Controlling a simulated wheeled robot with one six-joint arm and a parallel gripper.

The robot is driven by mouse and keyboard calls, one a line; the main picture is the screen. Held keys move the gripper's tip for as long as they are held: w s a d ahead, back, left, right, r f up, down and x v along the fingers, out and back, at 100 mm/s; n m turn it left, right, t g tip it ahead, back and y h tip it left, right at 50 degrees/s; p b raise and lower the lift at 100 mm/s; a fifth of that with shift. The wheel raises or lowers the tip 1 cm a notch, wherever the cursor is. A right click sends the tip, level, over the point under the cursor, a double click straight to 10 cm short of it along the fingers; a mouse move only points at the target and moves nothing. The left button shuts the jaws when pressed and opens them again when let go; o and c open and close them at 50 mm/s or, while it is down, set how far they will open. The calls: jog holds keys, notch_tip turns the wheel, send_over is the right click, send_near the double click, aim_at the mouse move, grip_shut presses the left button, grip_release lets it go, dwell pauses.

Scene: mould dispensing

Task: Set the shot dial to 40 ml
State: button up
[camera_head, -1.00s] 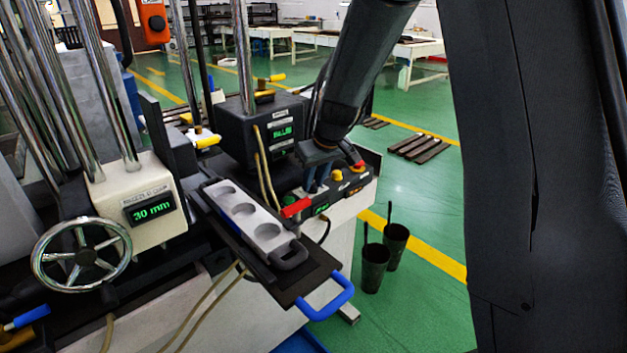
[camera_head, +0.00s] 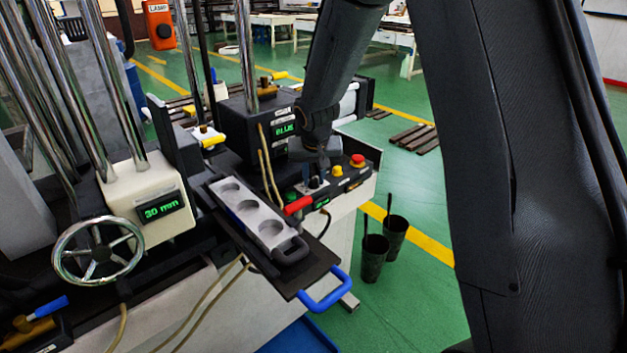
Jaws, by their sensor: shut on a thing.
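The control panel (camera_head: 347,186) at the front right of the machine carries the shot dial (camera_head: 314,184), a small dark knob partly hidden by my gripper. My gripper (camera_head: 319,176) points down at the panel and is shut on the shot dial. The fingertips are small and partly hidden. A small green display (camera_head: 323,203) sits on the panel's front face below the dial; its figures are too small to read.
A yellow knob (camera_head: 337,171) and a red button (camera_head: 357,160) stand right of my gripper. A red-handled lever (camera_head: 298,206) is close on the left. A mould tray (camera_head: 258,222) with round cavities lies in front, with a blue handle (camera_head: 327,291). Two dark cups (camera_head: 374,258) stand on the floor.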

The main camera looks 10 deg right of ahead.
jog(key=shift+w+a+f+m+h+b, duration=0.15)
jog(key=shift+m+b, duration=0.4)
jog(key=shift+b, duration=0.7)
jog(key=shift+s+f+m+h+b, duration=0.1)
jog(key=shift+m+h+b, duration=0.15)
jog(key=shift+m+b, duration=0.65)
jog(key=b, duration=0.3)
jog(key=shift+r+m+h, duration=0.1)
jog(key=shift+m+h, duration=0.2)
jog(key=shift+m, duration=0.05)
jog(key=shift+c, duration=0.2)
jog(key=shift+r+g+b, duration=0.1)
jog(key=shift+g+b, duration=0.25)
jog(key=shift+g, duration=0.05)
jog(key=o, duration=1.1)
jog(key=shift+c, duration=0.2)
jog(key=v, duration=0.8)
jog(key=shift+b, duration=0.35)
